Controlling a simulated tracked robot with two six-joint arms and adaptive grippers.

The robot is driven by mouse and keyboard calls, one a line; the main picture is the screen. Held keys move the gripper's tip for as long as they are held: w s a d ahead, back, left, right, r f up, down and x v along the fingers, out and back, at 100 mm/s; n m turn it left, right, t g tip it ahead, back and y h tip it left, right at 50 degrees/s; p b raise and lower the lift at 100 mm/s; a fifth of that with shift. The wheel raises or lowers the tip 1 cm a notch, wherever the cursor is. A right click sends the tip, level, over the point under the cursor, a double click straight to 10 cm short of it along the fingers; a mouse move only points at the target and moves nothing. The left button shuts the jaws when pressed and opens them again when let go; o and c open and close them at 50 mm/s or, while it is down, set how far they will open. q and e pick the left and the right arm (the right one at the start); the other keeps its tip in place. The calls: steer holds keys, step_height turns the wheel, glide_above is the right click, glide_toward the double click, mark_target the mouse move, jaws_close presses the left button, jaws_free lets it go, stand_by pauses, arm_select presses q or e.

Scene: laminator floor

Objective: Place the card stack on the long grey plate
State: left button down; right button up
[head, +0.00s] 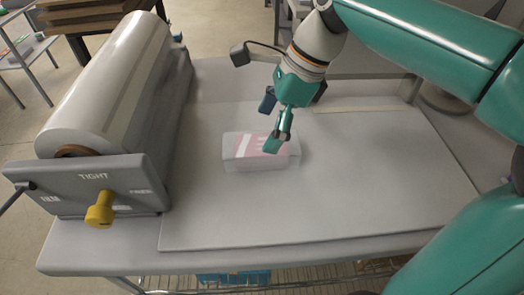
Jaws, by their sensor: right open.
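The card stack (240,155) looks like a pale, half-clear wrapped block with a pink and white top. It lies flat on the wide grey plate (340,205) that covers the middle and right of the table. My right gripper (272,124) is open over the stack, pointing down. One fingertip overlaps the stack's top right part in the picture; I cannot tell whether it touches. The other finger is farther back, above the plate. My left gripper is not in view.
A machine with a large grey roll (110,80) stands on the left of the table. Its end panel (90,185) reads "TIGHT" and carries a yellow knob (100,210). A pale strip (355,109) lies at the plate's back. The plate's front and right are clear.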

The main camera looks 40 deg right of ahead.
mark_target(255, 144)
steer(key=shift+x, duration=3.1)
steer(key=shift+w+a+r, duration=0.1)
steer(key=shift+w, duration=0.05)
steer(key=c, duration=1.5)
steer(key=shift+r, duration=0.1)
step_height(255, 144, up, 20)
steer(key=p, duration=0.4)
